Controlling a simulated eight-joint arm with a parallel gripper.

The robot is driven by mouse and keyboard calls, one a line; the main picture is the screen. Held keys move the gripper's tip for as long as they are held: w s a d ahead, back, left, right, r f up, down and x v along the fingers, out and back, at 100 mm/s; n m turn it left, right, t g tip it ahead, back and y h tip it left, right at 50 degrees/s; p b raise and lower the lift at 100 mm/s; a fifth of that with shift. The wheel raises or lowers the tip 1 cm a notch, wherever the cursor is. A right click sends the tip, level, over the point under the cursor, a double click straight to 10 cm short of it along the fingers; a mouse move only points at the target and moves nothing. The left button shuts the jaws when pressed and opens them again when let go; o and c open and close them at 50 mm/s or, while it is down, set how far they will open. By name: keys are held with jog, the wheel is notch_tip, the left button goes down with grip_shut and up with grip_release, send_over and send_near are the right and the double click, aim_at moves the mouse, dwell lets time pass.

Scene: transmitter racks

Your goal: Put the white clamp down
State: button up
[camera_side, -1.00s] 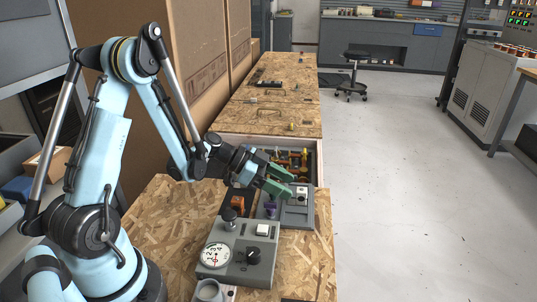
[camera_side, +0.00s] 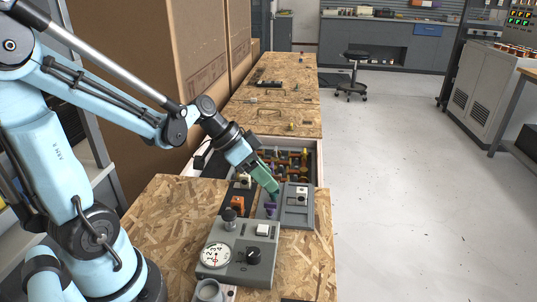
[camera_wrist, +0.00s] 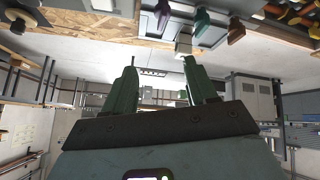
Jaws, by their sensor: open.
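My gripper (camera_side: 272,186) has green fingers, pointed down and right over the panels on the wooden bench. In the wrist view its two fingers (camera_wrist: 155,85) stand apart with nothing between their tips. A small whitish piece, which looks like the white clamp (camera_side: 245,181), is on a dark panel just left of my fingers. A whitish block, likely the same piece, is beyond the finger tips in the wrist view (camera_wrist: 183,43). It is apart from both fingers. What it rests on is partly hidden.
An orange piece (camera_side: 237,203) and a purple piece (camera_side: 270,209) stand close by. A grey box with a dial (camera_side: 240,258) is in front. A grey panel with a white button (camera_side: 297,210) is to the right. A box of coloured parts (camera_side: 292,160) lies behind.

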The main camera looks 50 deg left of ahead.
jog(key=s+d+r+n+t+y, duration=0.1)
jog(key=s+d+r+n+y, duration=0.2)
jog(key=s+r+n+y, duration=0.1)
jog(key=shift+s+y, duration=0.3)
jog(key=shift+s, duration=0.55)
jog(key=shift+w+d+n, duration=0.1)
jog(key=shift+n, duration=0.2)
jog(key=n+g, duration=0.7)
jog(key=n, duration=2)
send_over(302, 190)
jog(key=f, duration=0.1)
notch_tip(302, 190, down, 12)
jog(key=shift+r, duration=0.25)
grip_shut()
